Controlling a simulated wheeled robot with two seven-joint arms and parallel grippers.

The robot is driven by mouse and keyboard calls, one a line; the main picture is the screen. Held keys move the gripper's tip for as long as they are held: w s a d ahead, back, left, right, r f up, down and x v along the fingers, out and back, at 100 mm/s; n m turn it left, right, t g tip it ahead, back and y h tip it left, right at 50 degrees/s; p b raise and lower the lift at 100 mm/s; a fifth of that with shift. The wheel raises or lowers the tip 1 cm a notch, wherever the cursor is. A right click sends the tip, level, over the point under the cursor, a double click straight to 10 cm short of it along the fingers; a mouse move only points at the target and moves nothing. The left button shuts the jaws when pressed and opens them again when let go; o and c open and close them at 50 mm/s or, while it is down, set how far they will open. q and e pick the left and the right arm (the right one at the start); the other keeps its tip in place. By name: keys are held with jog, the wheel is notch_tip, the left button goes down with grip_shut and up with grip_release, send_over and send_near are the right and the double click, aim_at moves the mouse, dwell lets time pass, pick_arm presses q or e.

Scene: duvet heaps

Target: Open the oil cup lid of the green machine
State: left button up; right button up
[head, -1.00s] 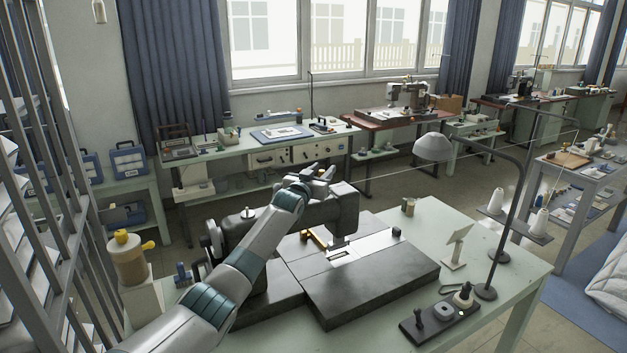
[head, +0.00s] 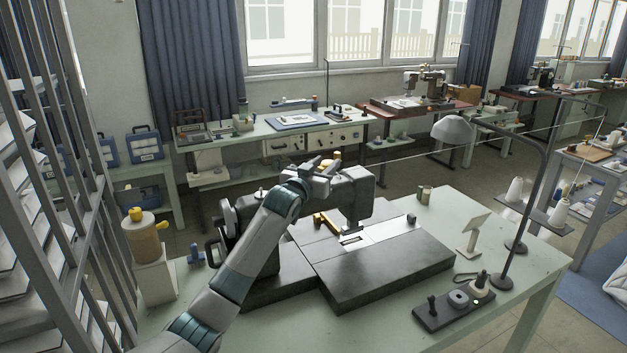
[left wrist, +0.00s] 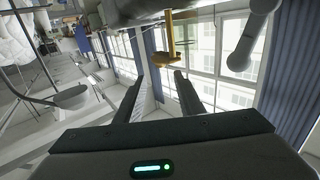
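The sewing machine (head: 350,195) stands on a pale green table; its body looks dark grey. A small yellow part (head: 336,157), possibly the oil cup lid, shows at the top of the machine, partly hidden by my left gripper (head: 318,166). In the left wrist view the yellow part (left wrist: 170,45) has a stem and a flat end, just beyond the fingertips. My left gripper (left wrist: 160,78) is open, its two fingers apart with nothing between them. Whether a finger touches the yellow part I cannot tell. My right gripper is in no view.
A tan canister (head: 146,240) with a yellow cap stands on a white block at the table's left. A lamp (head: 453,131), a small stand (head: 472,236) and a dark control tray (head: 453,309) are on the right. A metal rack (head: 60,200) borders the left.

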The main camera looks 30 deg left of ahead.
pick_arm(q)
jog(key=s+b, duration=0.2)
jog(key=s, duration=0.5)
jog(key=shift+s+d, duration=0.15)
jog(key=shift+s, duration=0.1)
